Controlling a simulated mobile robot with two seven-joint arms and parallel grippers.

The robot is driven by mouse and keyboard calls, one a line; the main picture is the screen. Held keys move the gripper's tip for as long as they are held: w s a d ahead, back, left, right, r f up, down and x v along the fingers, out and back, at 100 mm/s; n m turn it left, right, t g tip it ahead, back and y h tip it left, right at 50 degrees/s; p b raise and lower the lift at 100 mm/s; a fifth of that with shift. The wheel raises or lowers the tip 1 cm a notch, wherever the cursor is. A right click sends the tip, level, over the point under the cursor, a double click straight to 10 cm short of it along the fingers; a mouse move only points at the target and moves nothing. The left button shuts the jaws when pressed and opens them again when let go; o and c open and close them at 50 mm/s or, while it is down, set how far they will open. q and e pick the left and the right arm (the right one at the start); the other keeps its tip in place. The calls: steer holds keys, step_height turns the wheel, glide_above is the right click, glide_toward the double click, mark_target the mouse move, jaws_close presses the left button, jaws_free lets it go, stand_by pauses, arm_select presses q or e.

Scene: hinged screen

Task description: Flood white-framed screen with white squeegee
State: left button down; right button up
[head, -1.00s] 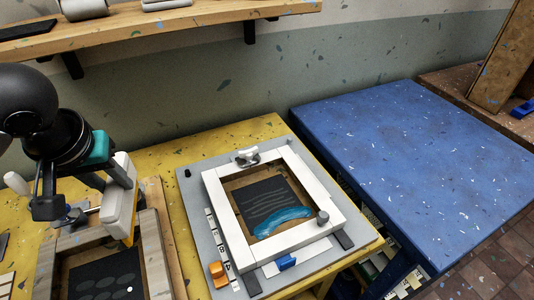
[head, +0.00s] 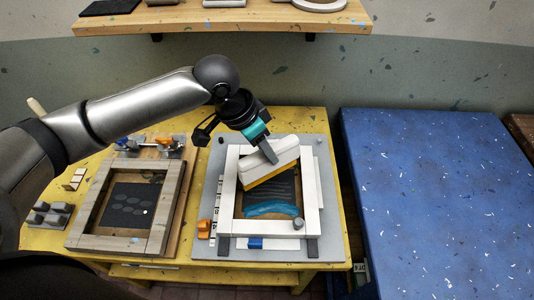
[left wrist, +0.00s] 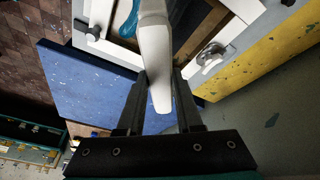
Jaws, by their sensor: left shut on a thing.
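The white-framed screen (head: 230,185) lies on a grey base board on the yellow table. A curved band of blue ink (head: 271,208) lies on its dark mesh near the front end. My left gripper (head: 268,153) is shut on the white squeegee (head: 272,161), which has a yellow-orange lower edge. The squeegee is tilted over the back part of the screen; I cannot tell if it touches the mesh. In the left wrist view, the squeegee (left wrist: 157,60) sits between the fingers (left wrist: 160,95), with the white frame (left wrist: 115,50) beyond. My right gripper is not seen.
A wooden-framed screen (head: 174,211) lies to the left on the yellow table (head: 215,265). A blue table (head: 440,190) to the right is clear. A wooden shelf (head: 220,20) hangs on the wall behind. An orange block (head: 205,228) sits beside the white frame.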

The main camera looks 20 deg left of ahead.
arm_select(q)
steer(key=s+m+g+p, duration=0.1)
steer(key=m+p, duration=0.1)
steer(key=p, duration=0.1)
steer(key=s+d+f+m+g+p, duration=0.1)
steer(key=s+m+p, duration=0.1)
steer(key=p, duration=0.1)
steer(key=s+m+g+h+p, duration=0.1)
steer(key=s+m+p, duration=0.1)
steer(key=p, duration=0.2)
steer(key=shift+d+f+m, duration=0.25)
steer(key=shift+f+m, duration=0.05)
steer(key=shift+f, duration=0.05)
